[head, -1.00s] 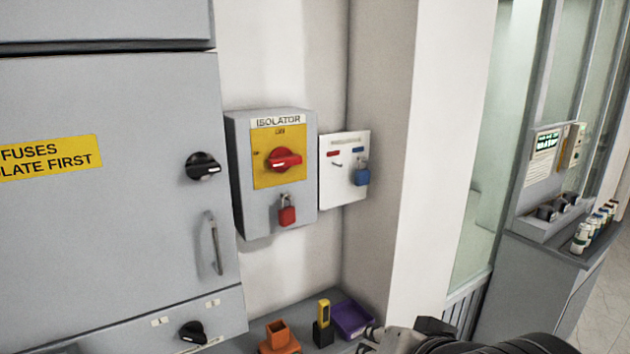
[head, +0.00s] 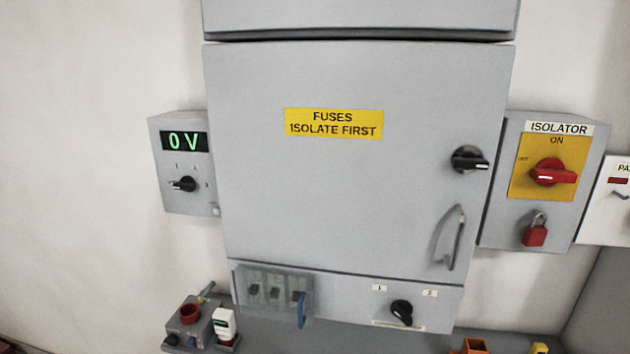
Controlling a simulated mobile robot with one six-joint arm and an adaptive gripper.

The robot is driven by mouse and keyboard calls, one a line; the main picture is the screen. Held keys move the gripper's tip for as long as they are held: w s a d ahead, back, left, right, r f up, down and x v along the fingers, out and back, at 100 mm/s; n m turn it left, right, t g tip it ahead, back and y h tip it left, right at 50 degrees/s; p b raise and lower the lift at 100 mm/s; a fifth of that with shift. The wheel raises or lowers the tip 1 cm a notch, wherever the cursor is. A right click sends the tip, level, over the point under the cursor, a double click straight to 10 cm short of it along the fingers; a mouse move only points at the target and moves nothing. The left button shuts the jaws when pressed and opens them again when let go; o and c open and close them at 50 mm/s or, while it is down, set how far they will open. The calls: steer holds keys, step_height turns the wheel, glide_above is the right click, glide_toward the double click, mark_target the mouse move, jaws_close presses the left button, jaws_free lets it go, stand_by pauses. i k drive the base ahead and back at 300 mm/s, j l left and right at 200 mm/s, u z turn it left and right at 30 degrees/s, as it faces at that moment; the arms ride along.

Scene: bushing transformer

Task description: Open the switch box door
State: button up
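The switch box door (head: 330,200) is a large grey panel in the middle of the head view, and it is shut. It carries a yellow label (head: 334,123) reading "FUSES ISOLATE FIRST". A black rotary knob (head: 469,159) sits at its upper right, with its pointer turned to the right. A grey bar handle (head: 455,240) stands upright below the knob, near the door's right edge. My gripper is outside the current head view.
A meter box (head: 180,150) at left reads 0 V. Below are a lower panel (head: 350,292) and a shelf (head: 300,335) with small items.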

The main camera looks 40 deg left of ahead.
mark_target(336, 156)
steer(key=j+u, duration=0.1)
steer(key=u, duration=0.35)
steer(key=j+u, duration=0.1)
steer(key=u, duration=0.35)
steer(key=i+u, duration=0.1)
steer(key=u, duration=0.35)
